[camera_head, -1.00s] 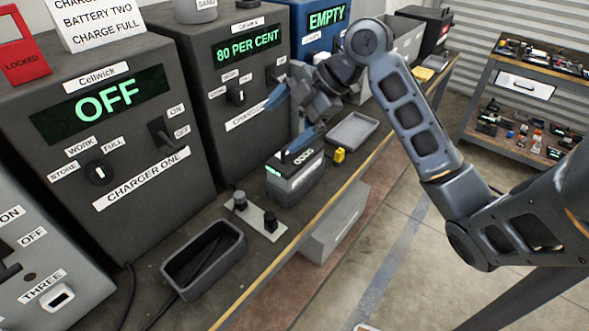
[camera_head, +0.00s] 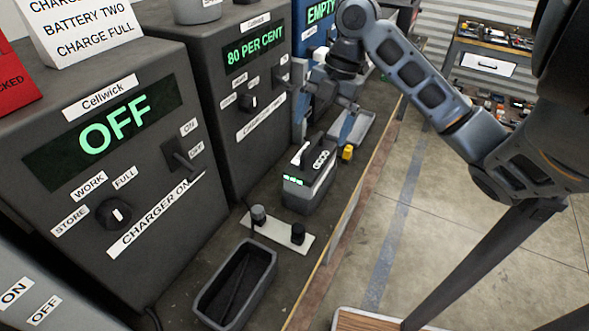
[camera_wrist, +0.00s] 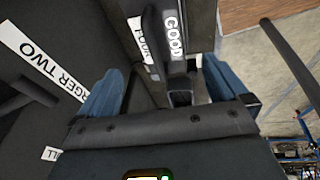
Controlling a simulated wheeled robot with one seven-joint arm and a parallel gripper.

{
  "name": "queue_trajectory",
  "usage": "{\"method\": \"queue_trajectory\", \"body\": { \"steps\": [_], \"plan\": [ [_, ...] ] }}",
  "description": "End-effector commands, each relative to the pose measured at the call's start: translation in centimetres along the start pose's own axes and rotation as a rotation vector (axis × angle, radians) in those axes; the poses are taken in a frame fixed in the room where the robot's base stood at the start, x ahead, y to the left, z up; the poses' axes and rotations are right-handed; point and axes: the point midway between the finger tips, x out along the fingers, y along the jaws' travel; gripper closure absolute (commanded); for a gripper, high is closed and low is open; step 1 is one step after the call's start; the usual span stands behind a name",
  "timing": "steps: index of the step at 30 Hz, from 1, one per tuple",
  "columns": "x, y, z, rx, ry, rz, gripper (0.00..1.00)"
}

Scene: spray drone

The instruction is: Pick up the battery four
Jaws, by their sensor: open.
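In the wrist view, the battery (camera_wrist: 178,62) shows labels reading FOUR and GOOD. My gripper (camera_head: 325,127) is open and empty, with blue fingers, just behind and above the battery in the head view. In the wrist view, my gripper (camera_wrist: 163,88) has its fingers spread to the left and right of the battery's handle end. I see no contact; the exact height gap is unclear.
Charger one (camera_head: 110,150) reads OFF; charger two (camera_head: 215,100) stands close left of my gripper. A yellow item (camera_head: 347,153) sits right of the battery. Open floor lies right.

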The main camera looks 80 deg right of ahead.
Motion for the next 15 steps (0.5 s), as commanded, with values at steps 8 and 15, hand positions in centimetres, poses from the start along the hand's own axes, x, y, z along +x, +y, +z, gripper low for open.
{"method": "queue_trajectory", "body": {
  "steps": [8, 15],
  "plan": [
    [2.5, -0.1, 0.0, 0.002, 0.002, -0.001, 0.0],
    [5.5, -0.4, 0.0, 0.005, 0.003, -0.001, 0.0]
  ]
}}
